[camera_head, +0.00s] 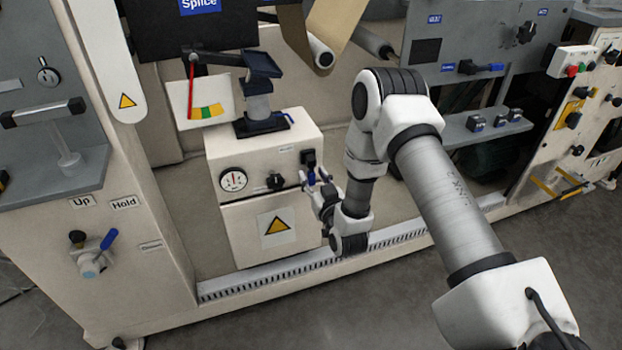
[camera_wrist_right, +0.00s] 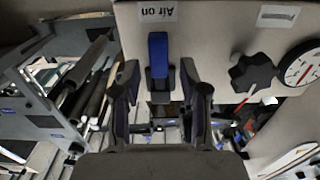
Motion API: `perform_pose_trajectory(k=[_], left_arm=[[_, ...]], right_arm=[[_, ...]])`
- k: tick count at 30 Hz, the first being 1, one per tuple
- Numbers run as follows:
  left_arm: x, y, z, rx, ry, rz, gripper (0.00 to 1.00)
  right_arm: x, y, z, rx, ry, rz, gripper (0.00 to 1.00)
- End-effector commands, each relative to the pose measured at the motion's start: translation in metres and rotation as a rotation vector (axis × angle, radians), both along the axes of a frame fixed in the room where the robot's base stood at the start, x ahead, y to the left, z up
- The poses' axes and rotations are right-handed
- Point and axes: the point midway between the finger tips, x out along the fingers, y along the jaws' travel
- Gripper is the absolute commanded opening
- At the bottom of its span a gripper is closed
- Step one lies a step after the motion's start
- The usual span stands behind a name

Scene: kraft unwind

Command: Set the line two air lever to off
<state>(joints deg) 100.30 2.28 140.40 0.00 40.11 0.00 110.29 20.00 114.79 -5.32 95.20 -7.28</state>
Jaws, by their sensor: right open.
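The air lever with its blue handle (camera_wrist_right: 158,52) is on the front of a cream cabinet, beside an upside-down "Air on" label (camera_wrist_right: 158,12) in the right wrist view. In the head view the lever's blue part (camera_head: 311,178) shows below a black block, partly hidden by my gripper. My right gripper (camera_head: 318,184) is at the cabinet front. In the right wrist view its open fingers (camera_wrist_right: 160,78) stand on either side of the lever, with gaps visible. I cannot tell whether they touch it. My left gripper is not in view.
Next to the lever on the cabinet (camera_head: 228,220) are a black knob (camera_head: 275,181) and a round gauge (camera_head: 233,180). A separate blue-handled lever (camera_head: 108,240) is on the left panel. A slotted rail (camera_head: 270,282) runs along the floor in front of the cabinet.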

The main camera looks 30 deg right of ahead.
Motion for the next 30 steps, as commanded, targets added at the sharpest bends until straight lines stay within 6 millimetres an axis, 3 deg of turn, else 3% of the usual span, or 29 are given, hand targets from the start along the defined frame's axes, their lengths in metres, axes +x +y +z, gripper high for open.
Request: perform_pose_trajectory(k=[4,11,12,15,16,30], left_arm=[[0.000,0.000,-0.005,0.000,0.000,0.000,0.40],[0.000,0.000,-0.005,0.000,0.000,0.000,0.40],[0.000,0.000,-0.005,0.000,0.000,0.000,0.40],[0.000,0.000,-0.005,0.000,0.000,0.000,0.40],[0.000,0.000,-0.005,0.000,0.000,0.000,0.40],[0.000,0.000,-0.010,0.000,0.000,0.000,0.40]], right_arm=[[0.017,-0.004,-0.002,0.000,0.001,0.000,0.44],[0.020,-0.005,-0.001,0.001,0.004,0.000,0.44],[0.020,-0.005,-0.001,0.001,0.004,0.000,0.40],[0.020,-0.005,-0.001,0.001,0.004,0.000,0.05],[0.020,-0.005,-0.001,0.001,0.004,0.000,0.00],[0.029,-0.004,-0.002,0.041,-0.007,0.001,0.00]])
